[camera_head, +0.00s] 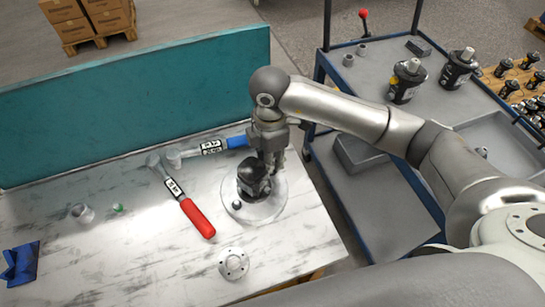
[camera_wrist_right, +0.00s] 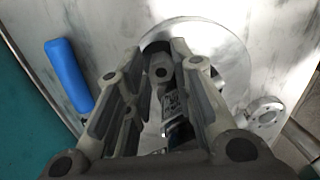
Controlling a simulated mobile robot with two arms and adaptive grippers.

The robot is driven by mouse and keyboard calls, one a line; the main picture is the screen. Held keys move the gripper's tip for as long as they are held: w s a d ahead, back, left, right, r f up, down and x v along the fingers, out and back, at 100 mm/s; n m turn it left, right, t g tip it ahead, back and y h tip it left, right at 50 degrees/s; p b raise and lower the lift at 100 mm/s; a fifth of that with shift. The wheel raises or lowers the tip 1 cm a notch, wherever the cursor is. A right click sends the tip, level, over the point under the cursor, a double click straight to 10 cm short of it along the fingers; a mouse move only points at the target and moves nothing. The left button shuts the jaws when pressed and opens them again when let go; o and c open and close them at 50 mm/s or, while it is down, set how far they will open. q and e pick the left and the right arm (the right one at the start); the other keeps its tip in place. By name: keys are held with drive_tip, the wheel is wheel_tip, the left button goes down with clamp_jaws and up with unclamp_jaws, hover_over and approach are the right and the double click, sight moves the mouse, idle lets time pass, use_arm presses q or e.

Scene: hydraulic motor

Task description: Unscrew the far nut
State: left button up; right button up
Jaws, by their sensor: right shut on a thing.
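A black hydraulic motor (camera_head: 252,177) stands upright on a round silver plate (camera_head: 268,210) on the workbench. A small dark nut (camera_head: 236,206) shows on the plate's near-left side. My right gripper (camera_head: 271,158) reaches down at the motor's far side, where the far nut is mostly hidden by the fingers and the motor. In the right wrist view, the gripper's fingers (camera_wrist_right: 163,58) are close together around a small round dark part, apparently the far nut (camera_wrist_right: 161,72). My left gripper is not in view.
A red-handled tool (camera_head: 196,217) and a blue-handled tool (camera_head: 236,142) lie left of the plate. A flanged ring (camera_head: 233,263) lies in front. A teal panel (camera_head: 130,105) closes the back. A cart (camera_head: 375,195) with motors stands at right.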

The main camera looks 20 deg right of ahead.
drive_tip(key=shift+a, duration=0.25)
clamp_jaws()
drive_tip(key=shift+w+n+b, duration=0.1)
drive_tip(key=shift+n+b, duration=0.45)
drive_tip(key=shift+n, duration=0.35)
drive_tip(key=shift+n+b, duration=0.6)
drive_tip(key=shift+n, duration=0.6)
drive_tip(key=shift+r+n, duration=0.15)
drive_tip(key=shift+n, duration=0.65)
drive_tip(key=shift+n+b, duration=1.1)
drive_tip(key=shift+n, duration=0.1)
drive_tip(key=shift+n+b, duration=0.45)
drive_tip(key=shift+n, duration=0.65)
